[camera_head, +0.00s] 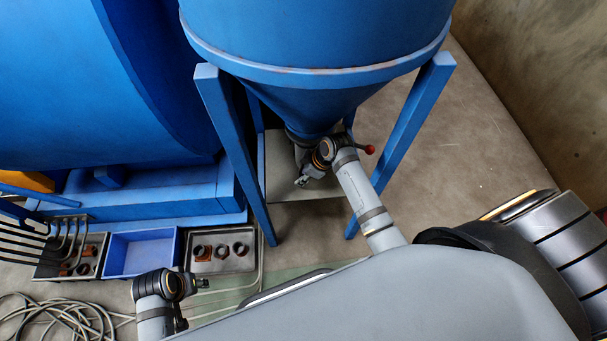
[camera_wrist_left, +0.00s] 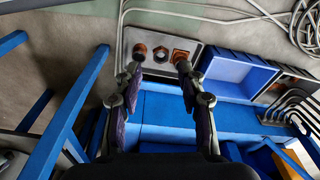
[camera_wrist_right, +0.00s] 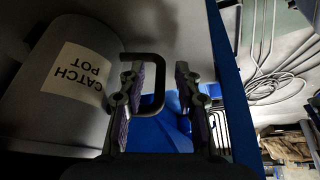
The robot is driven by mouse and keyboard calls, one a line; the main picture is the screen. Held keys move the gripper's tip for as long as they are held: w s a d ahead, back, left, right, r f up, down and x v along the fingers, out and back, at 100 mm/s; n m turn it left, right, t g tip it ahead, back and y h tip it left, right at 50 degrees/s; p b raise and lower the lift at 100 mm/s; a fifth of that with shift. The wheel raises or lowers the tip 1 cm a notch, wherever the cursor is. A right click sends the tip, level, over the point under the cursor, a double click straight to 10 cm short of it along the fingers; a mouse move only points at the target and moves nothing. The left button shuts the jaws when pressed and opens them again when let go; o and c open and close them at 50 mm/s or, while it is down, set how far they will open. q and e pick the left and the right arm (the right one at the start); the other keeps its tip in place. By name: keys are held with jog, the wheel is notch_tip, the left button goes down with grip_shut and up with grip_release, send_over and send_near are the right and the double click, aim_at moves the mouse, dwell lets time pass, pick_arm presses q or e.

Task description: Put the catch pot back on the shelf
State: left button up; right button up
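The catch pot (camera_wrist_right: 62,85) is a grey cylinder with a white label in the right wrist view. Its black bracket handle (camera_wrist_right: 158,85) reaches between the fingers of my right gripper (camera_wrist_right: 158,72). These fingers are apart, one on each side of the handle's bar, with gaps visible. In the head view my right gripper (camera_head: 303,181) is under the blue hopper's cone, above a grey plate (camera_head: 315,190) between the legs, perhaps the shelf. The pot is hidden there. My left gripper (camera_head: 203,284) is open and empty; its fingers show apart in the left wrist view (camera_wrist_left: 157,66).
The blue hopper (camera_head: 315,40) stands on blue legs (camera_head: 405,135) close around my right arm. A grey tray with rusty fittings (camera_head: 220,264), a blue bin (camera_head: 140,253) and coiled hose (camera_head: 60,318) lie at left. The floor right of the legs is clear.

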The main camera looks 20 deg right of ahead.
jog(key=shift+r, duration=0.2)
pick_arm(q)
notch_tip(320, 180, down, 9)
jog(key=s+a+p, duration=0.1)
jog(key=a+p, duration=0.1)
jog(key=shift+r+p, duration=0.15)
jog(key=shift+p, duration=0.25)
pick_arm(e)
jog(key=v, duration=0.7)
